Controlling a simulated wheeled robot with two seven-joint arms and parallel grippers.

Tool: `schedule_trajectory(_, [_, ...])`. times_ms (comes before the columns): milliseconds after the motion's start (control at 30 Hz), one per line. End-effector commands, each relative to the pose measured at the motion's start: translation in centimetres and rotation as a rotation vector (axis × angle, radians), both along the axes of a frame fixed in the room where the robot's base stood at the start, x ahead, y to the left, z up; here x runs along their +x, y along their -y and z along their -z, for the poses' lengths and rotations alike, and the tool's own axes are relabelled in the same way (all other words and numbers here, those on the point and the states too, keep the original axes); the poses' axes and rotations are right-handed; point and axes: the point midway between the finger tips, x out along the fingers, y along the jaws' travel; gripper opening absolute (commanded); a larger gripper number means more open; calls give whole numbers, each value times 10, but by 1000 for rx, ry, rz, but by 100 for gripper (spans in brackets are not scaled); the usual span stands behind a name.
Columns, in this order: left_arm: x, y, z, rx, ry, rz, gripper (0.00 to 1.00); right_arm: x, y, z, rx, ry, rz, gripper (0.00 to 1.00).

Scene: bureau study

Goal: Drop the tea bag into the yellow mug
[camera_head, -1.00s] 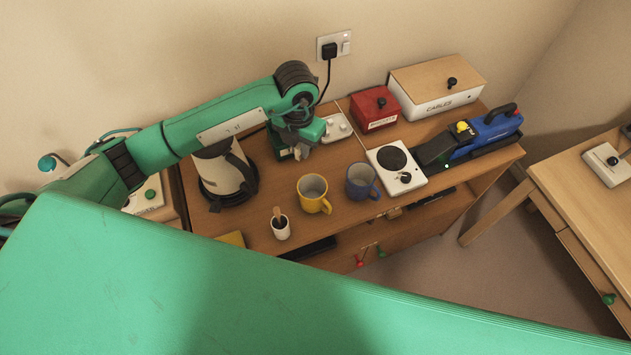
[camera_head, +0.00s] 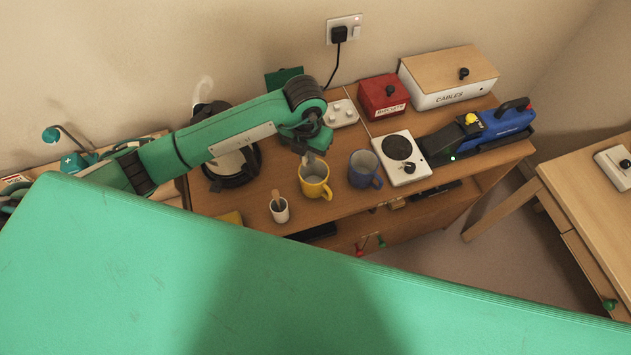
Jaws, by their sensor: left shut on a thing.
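The yellow mug (camera_head: 316,188) stands upright on the wooden bureau top, with its handle toward the lower right. My left gripper (camera_head: 309,160) points down at the mug's back rim, above its opening. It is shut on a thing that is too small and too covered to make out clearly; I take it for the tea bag. I cannot tell whether the fingertips are inside the rim. My right gripper is not in view.
A blue mug (camera_head: 364,169) stands close to the right of the yellow one. A small white cup with a stick (camera_head: 280,211) is at its lower left. A kettle (camera_head: 232,166) stands behind my left arm. A hot plate (camera_head: 401,158) and red box (camera_head: 383,97) are further right.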

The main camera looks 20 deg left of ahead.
Motion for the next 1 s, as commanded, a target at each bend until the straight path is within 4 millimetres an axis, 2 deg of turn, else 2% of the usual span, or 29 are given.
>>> schedule_trajectory(233, [0, 0, 1, 0, 0, 0, 0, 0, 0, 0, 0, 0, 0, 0])
schedule_trajectory(267, [0, 0, 1, 0, 0, 0, 20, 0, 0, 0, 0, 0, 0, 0])
schedule_trajectory(367, [0, 0, 0, 0, 0, 0, 39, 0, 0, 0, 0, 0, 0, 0])
schedule_trajectory(667, [0, 0, 0, 0, 1, 1, 39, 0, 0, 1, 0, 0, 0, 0])
schedule_trajectory(767, [1, 0, -6, -1, 2, 2, 39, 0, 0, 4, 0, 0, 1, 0])
schedule_trajectory(867, [1, 0, -19, -1, 4, 2, 39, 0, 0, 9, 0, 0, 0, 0])
schedule_trajectory(1000, [2, 0, -50, -2, 8, 1, 39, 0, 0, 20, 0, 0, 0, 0])
